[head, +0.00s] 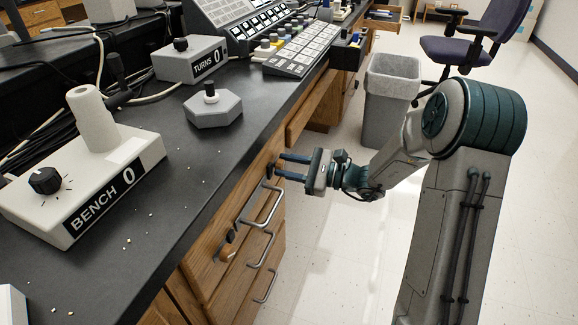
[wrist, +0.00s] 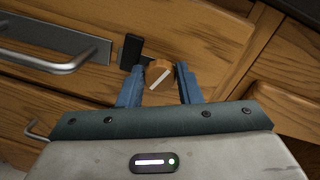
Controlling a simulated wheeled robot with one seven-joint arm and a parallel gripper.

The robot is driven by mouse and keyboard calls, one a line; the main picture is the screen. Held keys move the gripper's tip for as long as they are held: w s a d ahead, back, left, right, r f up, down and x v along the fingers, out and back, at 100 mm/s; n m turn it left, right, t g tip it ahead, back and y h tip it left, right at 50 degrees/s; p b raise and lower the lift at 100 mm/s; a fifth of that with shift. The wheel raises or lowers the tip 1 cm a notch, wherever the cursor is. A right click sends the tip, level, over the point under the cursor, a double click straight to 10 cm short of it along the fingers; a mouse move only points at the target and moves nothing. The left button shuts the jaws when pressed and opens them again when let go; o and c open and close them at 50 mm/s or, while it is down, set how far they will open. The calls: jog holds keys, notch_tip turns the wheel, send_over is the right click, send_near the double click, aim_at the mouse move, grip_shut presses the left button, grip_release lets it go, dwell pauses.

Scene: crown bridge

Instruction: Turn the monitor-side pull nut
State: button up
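A round orange-brown nut (wrist: 159,73) with a white line across its face shows in the wrist view, at a black plate (wrist: 131,51) on the wooden drawer front. My gripper (wrist: 160,70) is open, with one blue finger on each side of the nut. A narrow gap seems to show at each finger; I cannot tell whether either touches. In the head view my gripper (head: 280,166) reaches the cabinet front below the bench edge, and the nut there is mostly hidden. A second brown nut (head: 229,238) sits nearer on the same cabinet front.
Metal drawer pulls (head: 262,206) stick out just below my gripper; one (wrist: 50,55) shows left in the wrist view. The black bench top (head: 185,160) overhangs the drawers. A grey bin (head: 390,100) stands behind my arm. Floor to the right is clear.

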jog(key=shift+r+m+p, duration=0.15)
jog(key=shift+m+p, duration=0.15)
jog(key=shift+p, duration=0.3)
jog(key=shift+r+m+p, duration=0.15)
jog(key=shift+m+p, duration=0.35)
jog(key=shift+p, duration=0.5)
jog(key=m+p, duration=0.2)
jog(key=p, duration=0.2)
jog(key=shift+r, duration=0.1)
jog(key=m+p, duration=0.3)
jog(key=p, duration=0.1)
jog(key=m+p, duration=0.4)
jog(key=p, duration=0.1)
jog(key=shift+w+f+t, duration=0.1)
jog(key=shift+f+t, duration=0.1)
jog(key=shift+t, duration=0.2)
jog(key=m+p, duration=0.2)
jog(key=m, duration=0.1)
jog(key=m+p, duration=0.2)
jog(key=p, duration=0.1)
jog(key=shift+f+m, duration=0.2)
jog(key=shift+m, duration=0.2)
jog(key=m+p, duration=0.1)
jog(key=m, duration=0.1)
jog(key=m+p, duration=0.1)
jog(key=m, duration=0.1)
jog(key=m+t+p, duration=0.1)
jog(key=m+p, duration=0.1)
jog(key=shift+f, duration=0.3)
